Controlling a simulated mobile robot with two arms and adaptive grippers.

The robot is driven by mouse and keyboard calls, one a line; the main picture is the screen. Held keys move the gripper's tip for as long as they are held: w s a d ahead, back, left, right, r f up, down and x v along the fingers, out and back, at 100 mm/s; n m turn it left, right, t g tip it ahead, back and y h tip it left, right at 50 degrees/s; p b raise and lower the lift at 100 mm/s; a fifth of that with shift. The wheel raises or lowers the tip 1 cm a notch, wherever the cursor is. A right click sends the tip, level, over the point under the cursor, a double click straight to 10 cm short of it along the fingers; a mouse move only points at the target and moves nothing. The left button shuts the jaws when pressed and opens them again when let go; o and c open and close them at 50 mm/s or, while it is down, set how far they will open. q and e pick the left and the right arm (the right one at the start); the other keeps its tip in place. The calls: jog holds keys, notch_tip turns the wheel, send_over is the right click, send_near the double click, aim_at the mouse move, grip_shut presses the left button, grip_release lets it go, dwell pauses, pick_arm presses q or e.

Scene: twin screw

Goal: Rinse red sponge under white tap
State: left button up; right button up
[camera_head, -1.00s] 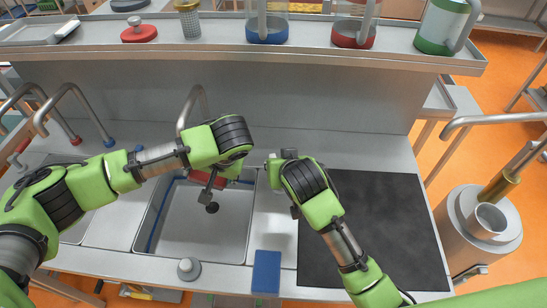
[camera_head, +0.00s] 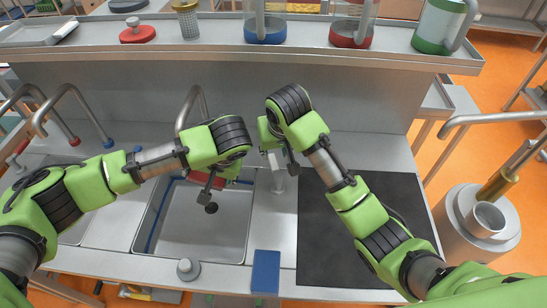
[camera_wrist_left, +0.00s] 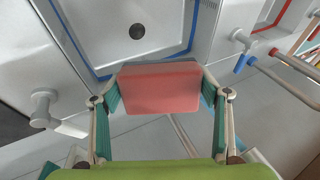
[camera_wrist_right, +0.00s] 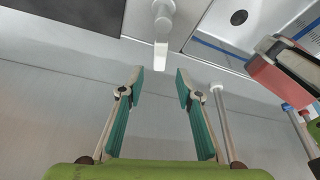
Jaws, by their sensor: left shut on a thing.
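My left gripper (camera_head: 214,186) is shut on the red sponge (camera_wrist_left: 160,88), holding it above the sink (camera_head: 185,235). The sponge also shows partly in the head view (camera_head: 200,177). A curved grey spout (camera_head: 192,98) rises behind the sink near the sponge; whether water runs cannot be seen. A grey fitting with a white lever (camera_head: 275,160) stands on the counter right of the sink. The lever also shows in the right wrist view (camera_wrist_right: 161,55). My right gripper (camera_wrist_right: 160,84) is open and empty, facing the lever, apart from it.
Taps with blue bands (camera_head: 107,141) and red bands (camera_head: 73,139) stand at the left. A blue block (camera_head: 266,272) and a grey knob (camera_head: 188,268) sit at the front edge. A dark mat (camera_head: 330,240) covers the right counter. A shelf (camera_head: 200,42) runs along the back.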

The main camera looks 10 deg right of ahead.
aim_at(273, 160)
jog(key=x, duration=0.6)
